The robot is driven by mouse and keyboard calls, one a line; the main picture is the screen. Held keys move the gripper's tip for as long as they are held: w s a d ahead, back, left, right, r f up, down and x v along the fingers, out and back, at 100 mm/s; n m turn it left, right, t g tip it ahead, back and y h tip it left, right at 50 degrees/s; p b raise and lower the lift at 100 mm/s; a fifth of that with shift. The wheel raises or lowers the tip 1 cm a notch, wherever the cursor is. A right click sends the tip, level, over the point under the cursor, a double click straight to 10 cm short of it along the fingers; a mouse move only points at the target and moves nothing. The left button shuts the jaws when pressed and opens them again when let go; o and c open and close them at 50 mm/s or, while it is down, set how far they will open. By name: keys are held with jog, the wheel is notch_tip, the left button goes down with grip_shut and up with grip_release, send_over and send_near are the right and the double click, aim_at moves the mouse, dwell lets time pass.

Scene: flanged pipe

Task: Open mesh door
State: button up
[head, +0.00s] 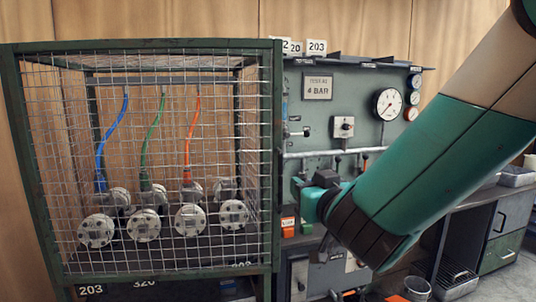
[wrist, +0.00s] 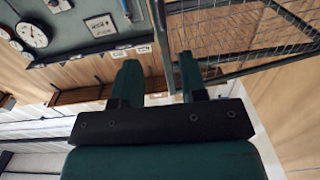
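The mesh door (head: 150,200) is the wire front of a green-framed cage at the left in the head view. It looks closed, flush with the frame. Part of the cage mesh (wrist: 240,30) shows at the upper right of the wrist view. My gripper (wrist: 160,62) is open there, its two green fingers apart with nothing clearly held between them. A dark upright edge of the cage shows beyond the gap; I cannot tell how far off it is. In the head view my gripper is right of the cage, partly hidden by my arm. I cannot make out a door handle.
Inside the cage are several flanged pipe ends (head: 147,226) with blue, green and orange hoses. A panel with a gauge (head: 388,104), valves and pipes stands right of the cage, close to my arm. A dark workbench (head: 490,225) is at the lower right.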

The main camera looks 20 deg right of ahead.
aim_at(282, 168)
jog(key=w+p, duration=0.3)
jog(key=w, duration=0.1)
jog(key=w+p, duration=0.7)
jog(key=w, duration=0.2)
jog(key=shift+a+r, duration=0.15)
jog(key=shift+a, duration=0.1)
jog(key=shift+w+f+p, duration=0.25)
jog(key=shift+w+p, duration=0.15)
jog(key=shift+w, duration=0.3)
